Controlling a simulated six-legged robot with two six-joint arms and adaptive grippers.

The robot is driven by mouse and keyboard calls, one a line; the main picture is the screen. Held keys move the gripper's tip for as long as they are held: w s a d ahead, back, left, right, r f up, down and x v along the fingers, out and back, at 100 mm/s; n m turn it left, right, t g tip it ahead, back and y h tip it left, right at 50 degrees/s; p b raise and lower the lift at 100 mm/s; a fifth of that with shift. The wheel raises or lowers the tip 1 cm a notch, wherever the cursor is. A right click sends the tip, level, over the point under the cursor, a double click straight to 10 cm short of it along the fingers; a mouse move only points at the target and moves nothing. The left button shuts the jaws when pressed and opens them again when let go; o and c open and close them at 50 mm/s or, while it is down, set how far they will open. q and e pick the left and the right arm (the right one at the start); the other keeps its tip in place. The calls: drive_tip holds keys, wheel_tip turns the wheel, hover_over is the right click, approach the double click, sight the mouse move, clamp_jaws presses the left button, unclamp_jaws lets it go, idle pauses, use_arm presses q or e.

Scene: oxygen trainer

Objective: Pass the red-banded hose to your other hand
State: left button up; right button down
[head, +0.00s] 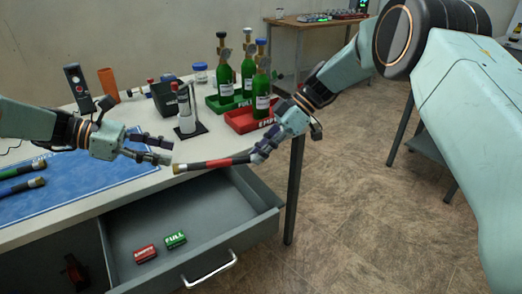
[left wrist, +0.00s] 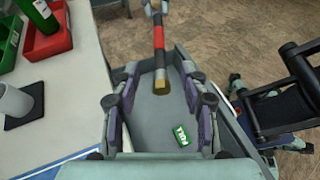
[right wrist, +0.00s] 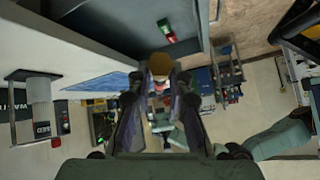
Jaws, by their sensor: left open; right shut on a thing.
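The red-banded hose (head: 228,161) is black with a red band and a brass end. My right gripper (head: 262,152) is shut on it at its right part and holds it out level above the open drawer. Its brass end points at my left gripper (head: 160,148), which is open. In the left wrist view the hose (left wrist: 158,42) comes in from the top, its brass end between the spread fingers, touching neither as far as I can see. In the right wrist view the hose (right wrist: 159,67) shows end-on between the fingers, mostly foreshortened.
The open drawer (head: 263,196) below holds a red EMPTY tag (head: 145,253) and a green FULL tag (head: 176,240). Blue-banded and green-banded hoses lie on the blue mat (head: 95,180). Green cylinders stand in the green and red trays (head: 243,122). Floor at right is open.

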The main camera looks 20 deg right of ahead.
use_arm(q)
drive_tip(key=s+a+f+g+y, duration=0.3)
drive_tip(key=s+a+f+y, duration=0.2)
drive_tip(key=s+a+f, duration=0.5)
drive_tip(key=s+a+f+g+y, duration=0.2)
drive_tip(key=s+a+f+y, duration=0.2)
drive_tip(key=s+a+f, duration=0.55)
drive_tip(key=s+d+f+m+t+y, duration=0.1)
drive_tip(key=s+f+m+t+y, duration=0.2)
drive_tip(key=s+f+m, duration=0.65)
drive_tip(key=s+d+m+t+y, duration=0.1)
drive_tip(key=s+d+m+t, duration=0.1)
drive_tip(key=s+m, duration=0.5)
drive_tip(key=shift+s+t, duration=0.7)
drive_tip(key=shift+s, duration=2.45)
